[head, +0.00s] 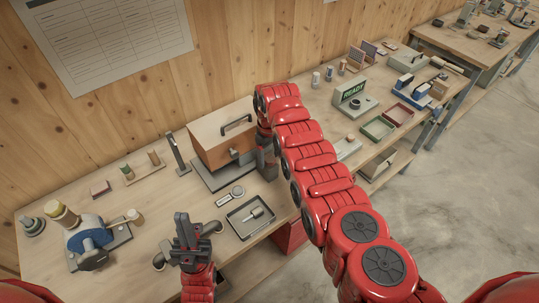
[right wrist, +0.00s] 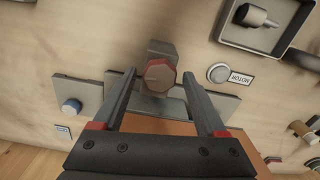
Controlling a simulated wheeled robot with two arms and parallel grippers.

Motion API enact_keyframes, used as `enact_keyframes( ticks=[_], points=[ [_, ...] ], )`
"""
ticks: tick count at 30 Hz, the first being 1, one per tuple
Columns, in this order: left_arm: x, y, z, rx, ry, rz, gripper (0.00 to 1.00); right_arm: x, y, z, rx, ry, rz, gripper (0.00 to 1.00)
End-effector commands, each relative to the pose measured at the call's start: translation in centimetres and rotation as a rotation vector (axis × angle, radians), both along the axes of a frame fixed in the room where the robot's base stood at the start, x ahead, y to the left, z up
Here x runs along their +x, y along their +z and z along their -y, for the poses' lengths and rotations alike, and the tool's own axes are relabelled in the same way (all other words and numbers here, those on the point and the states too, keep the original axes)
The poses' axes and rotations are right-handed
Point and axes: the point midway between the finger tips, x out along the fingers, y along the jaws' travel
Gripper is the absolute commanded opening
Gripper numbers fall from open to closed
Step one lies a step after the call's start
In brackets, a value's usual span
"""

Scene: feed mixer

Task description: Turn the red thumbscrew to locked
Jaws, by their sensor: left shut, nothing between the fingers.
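The red thumbscrew (right wrist: 160,73) shows in the right wrist view as a faceted red knob on a grey bracket (right wrist: 158,48). My right gripper (right wrist: 159,76) is open, with one finger on each side of the knob and visible gaps between. In the head view my right gripper (head: 267,160) is at the right side of the wooden box with a handle (head: 222,138), and the thumbscrew is hidden there. I cannot read a locked mark. My left gripper (head: 188,228) is shut and empty over the front of the bench, apart from the box.
A grey tray with a scoop (head: 251,216) and a round button with a MOTOR label (right wrist: 218,73) lie near the box. A blue clamp-like device (head: 90,238) stands at left.

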Motion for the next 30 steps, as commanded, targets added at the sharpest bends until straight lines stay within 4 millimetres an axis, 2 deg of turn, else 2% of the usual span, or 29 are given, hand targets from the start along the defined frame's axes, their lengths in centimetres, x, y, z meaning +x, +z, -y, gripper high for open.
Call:
enact_keyframes(
  ticks=[1,9,12,19,28,29,30],
  points=[
    [0.0,0.0,0.0,0.0,0.0,0.0,0.0,0.0,0.0,0.0,0.0,0.0,0.0,0.63],
    [0.0,0.0,0.0,0.0,0.0,0.0,0.0,0.0,0.0,0.0,0.0,0.0,0.0,0.14],
    [0.0,0.0,0.0,0.0,0.0,0.0,0.0,0.0,0.0,0.0,0.0,0.0,0.0,0.0],
    [0.0,-1.7,0.0,0.0,0.0,0.0,0.0,0.1,-0.3,0.0,0.001,-0.113,0.002,0.0],
    [0.0,-1.5,0.0,0.0,0.0,0.0,0.0,0.0,0.0,0.0,-0.001,-0.141,-0.002,0.0],
    [0.0,-1.5,0.0,0.0,0.0,0.0,0.0,0.0,0.0,0.0,-0.001,-0.141,-0.002,0.56],
    [0.0,-1.5,0.0,0.0,0.0,0.0,0.0,0.0,0.0,0.0,-0.001,-0.141,-0.002,0.63]
  ],
)
